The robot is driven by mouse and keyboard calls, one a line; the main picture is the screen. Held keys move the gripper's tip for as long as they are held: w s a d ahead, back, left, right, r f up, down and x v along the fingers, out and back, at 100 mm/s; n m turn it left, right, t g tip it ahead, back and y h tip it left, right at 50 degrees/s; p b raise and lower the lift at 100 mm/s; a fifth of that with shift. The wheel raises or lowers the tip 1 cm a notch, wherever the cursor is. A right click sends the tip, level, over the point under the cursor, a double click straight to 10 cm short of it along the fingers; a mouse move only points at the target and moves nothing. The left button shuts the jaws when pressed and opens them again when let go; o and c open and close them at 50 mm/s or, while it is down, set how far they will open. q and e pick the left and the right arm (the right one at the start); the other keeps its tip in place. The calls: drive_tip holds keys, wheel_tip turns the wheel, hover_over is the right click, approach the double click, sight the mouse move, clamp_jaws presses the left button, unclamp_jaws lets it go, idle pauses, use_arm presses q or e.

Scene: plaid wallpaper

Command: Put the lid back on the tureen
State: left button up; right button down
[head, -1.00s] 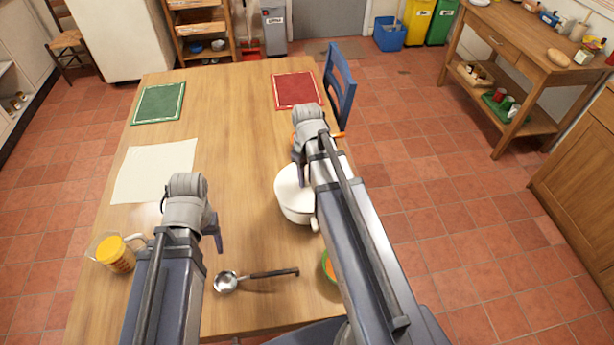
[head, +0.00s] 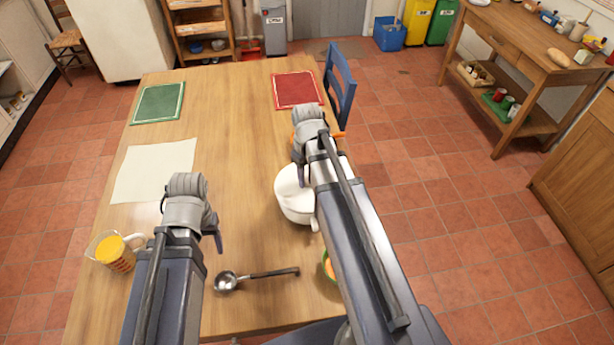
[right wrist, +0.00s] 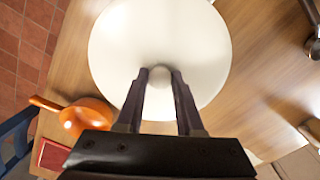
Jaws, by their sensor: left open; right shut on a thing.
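The white tureen (head: 299,212) stands at the table's right side, partly covered by my right arm. The round white lid (right wrist: 160,45) fills the top of the right wrist view and also shows over the tureen in the head view (head: 288,180). My right gripper (right wrist: 161,75) is shut on the lid's knob, with a finger on each side. I cannot tell whether the lid rests on the rim or hangs just above it. My left gripper (head: 212,232) is open and empty over the table, left of the tureen.
An orange pan (right wrist: 88,115) is close beyond the tureen. A ladle (head: 255,278), a measuring jug (head: 113,252) and a green bowl (head: 328,266) lie nearer me. Green (head: 158,103) and red (head: 297,90) mats and a pale sheet (head: 153,172) lie farther back. The table's middle is clear.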

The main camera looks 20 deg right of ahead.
idle(0.8)
unclamp_jaws()
idle(0.5)
drive_tip(key=shift+r+p, duration=3.5)
clamp_jaws()
drive_tip(key=shift+f+b, duration=0.3)
